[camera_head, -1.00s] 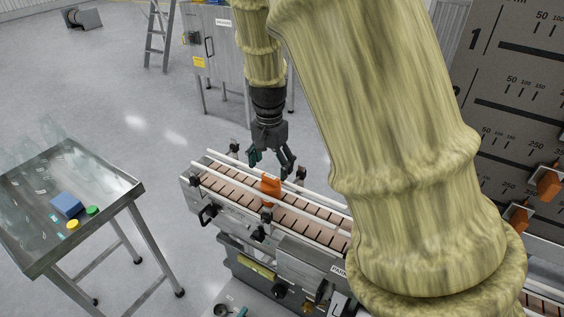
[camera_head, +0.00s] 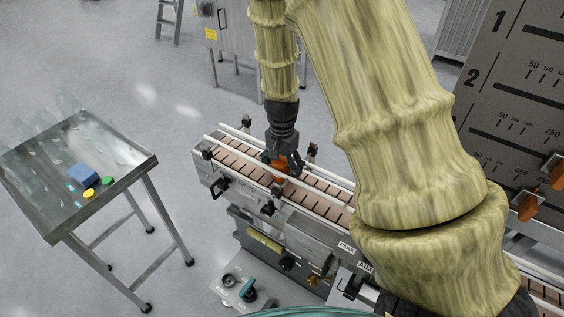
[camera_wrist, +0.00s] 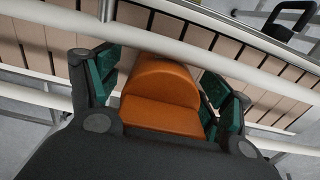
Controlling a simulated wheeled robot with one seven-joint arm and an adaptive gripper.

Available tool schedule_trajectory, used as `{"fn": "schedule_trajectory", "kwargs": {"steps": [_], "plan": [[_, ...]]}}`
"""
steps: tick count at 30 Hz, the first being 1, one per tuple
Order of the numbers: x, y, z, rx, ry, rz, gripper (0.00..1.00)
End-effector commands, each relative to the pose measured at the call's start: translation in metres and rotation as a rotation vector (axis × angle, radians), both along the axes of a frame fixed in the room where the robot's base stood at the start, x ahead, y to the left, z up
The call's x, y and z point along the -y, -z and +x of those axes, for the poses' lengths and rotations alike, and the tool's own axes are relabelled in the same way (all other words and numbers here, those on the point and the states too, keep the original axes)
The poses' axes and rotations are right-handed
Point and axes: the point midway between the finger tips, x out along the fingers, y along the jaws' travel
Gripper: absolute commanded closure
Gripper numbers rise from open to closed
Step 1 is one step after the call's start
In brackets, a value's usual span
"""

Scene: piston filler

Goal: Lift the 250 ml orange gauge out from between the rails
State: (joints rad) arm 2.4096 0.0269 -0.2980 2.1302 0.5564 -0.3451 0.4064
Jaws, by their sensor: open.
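The orange gauge (camera_head: 281,163) stands on the conveyor between the two white rails. In the wrist view the orange gauge (camera_wrist: 161,98) has a rounded top and a flat step, and fills the space between the fingers. My gripper (camera_head: 285,166) is down at the conveyor over the gauge. In the wrist view my gripper (camera_wrist: 160,88) is open, with a green-padded finger on each side of the gauge. The right pad is very close to it; I cannot tell whether it touches. The gauge's lower part is hidden, and no volume mark is legible on it.
The rails (camera_wrist: 225,38) run along both sides of the brown slatted belt (camera_head: 325,188), with black clamps (camera_head: 313,151) beside them. A steel table (camera_head: 60,215) with bottles and coloured pieces stands left. A marked board (camera_head: 520,95) with orange pieces (camera_head: 527,206) stands right.

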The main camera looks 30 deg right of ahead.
Motion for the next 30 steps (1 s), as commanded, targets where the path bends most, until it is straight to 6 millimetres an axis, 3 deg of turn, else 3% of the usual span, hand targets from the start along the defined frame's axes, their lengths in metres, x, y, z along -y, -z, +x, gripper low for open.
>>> {"fn": "schedule_trajectory", "kwargs": {"steps": [7, 15, 30], "plan": [[0.0, 0.0002, 0.0002, 0.0, 0.0, 0.0, 0.23], [0.0, 0.0, 0.0003, 0.0, 0.0, -0.001, 0.72], [0.0, -0.0075, 0.0004, 0.001, 0.0, -0.001, 0.73]]}}
